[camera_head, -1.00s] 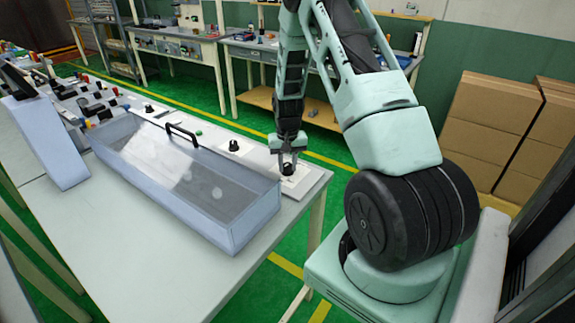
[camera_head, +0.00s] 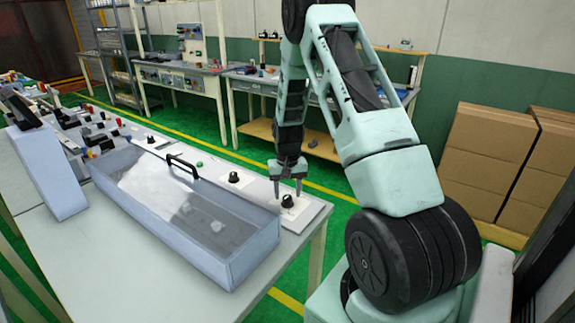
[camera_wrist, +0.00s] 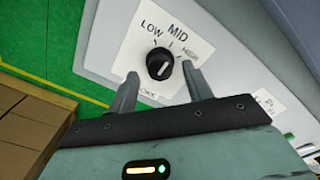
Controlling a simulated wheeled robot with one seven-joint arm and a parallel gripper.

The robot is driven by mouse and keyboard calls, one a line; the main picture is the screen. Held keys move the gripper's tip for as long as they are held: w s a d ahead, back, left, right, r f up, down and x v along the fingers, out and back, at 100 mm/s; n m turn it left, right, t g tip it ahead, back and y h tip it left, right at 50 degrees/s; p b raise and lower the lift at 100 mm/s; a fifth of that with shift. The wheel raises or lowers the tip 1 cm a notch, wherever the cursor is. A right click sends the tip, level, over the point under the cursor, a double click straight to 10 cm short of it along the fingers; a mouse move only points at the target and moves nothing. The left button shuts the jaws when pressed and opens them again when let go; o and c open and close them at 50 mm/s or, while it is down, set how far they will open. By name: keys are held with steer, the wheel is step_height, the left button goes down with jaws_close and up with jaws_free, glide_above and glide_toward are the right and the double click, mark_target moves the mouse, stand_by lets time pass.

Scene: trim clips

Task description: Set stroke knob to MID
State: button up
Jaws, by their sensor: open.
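The stroke knob (camera_wrist: 159,64) is black and round with a white pointer line, on a white plate (camera_wrist: 140,40) marked LOW, MID and HIGH. In the wrist view its line slants toward the upper right, on the MID and HIGH side; I cannot tell exactly which mark it meets. In the head view the knob (camera_head: 288,202) is at the right end of the panel. My gripper (camera_wrist: 160,72) is open, its fingertips apart on either side of the knob in the wrist view. In the head view my gripper (camera_head: 289,190) hangs just above the knob and holds nothing.
A clear-lidded box (camera_head: 190,215) with a black handle stands left of the knob. Another black knob (camera_head: 233,177) and a green button (camera_head: 199,163) lie farther along the panel. Cardboard boxes (camera_head: 490,150) are stacked at the right.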

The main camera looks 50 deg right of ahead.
mark_target(288, 197)
step_height(288, 197, up, 15)
steer(key=b, duration=0.2)
steer(key=shift+r, duration=0.15)
stand_by(0.4)
